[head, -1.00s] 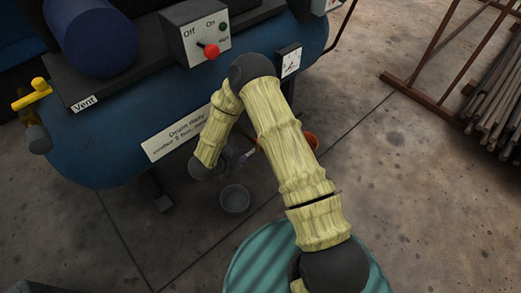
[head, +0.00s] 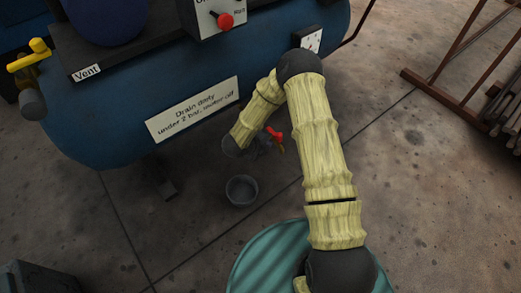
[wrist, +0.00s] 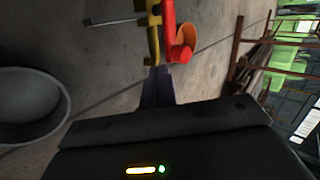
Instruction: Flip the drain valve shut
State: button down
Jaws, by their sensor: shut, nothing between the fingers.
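The drain valve has a red handle (head: 274,133) and a yellow body, low beneath the blue tank (head: 85,125) in the head view. In the wrist view the red handle (wrist: 168,32) stands alongside the yellow body (wrist: 153,38), at top centre. My gripper (wrist: 158,74) is shut and empty, its dark purple fingers pointing at the valve with the tips just below the handle's lower end. I cannot tell whether they touch it. In the head view my gripper is small and dark behind my wrist, mostly unclear.
A grey bucket (head: 242,190) stands on the floor below the tank, left of my gripper in the wrist view (wrist: 30,108). An orange object (wrist: 187,42) shows behind the handle. A brown rack (head: 455,85) stands at right. A teal drum top (head: 265,262) is below my arm.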

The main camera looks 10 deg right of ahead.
aim_at(274, 134)
jog(key=shift+w+d+f+b, duration=0.15)
jog(key=shift+w+d+b, duration=0.35)
jog(key=shift+w+d, duration=0.35)
jog(key=shift+d, duration=0.2)
jog(key=shift+d+r, duration=0.1)
jog(key=shift+r, duration=0.1)
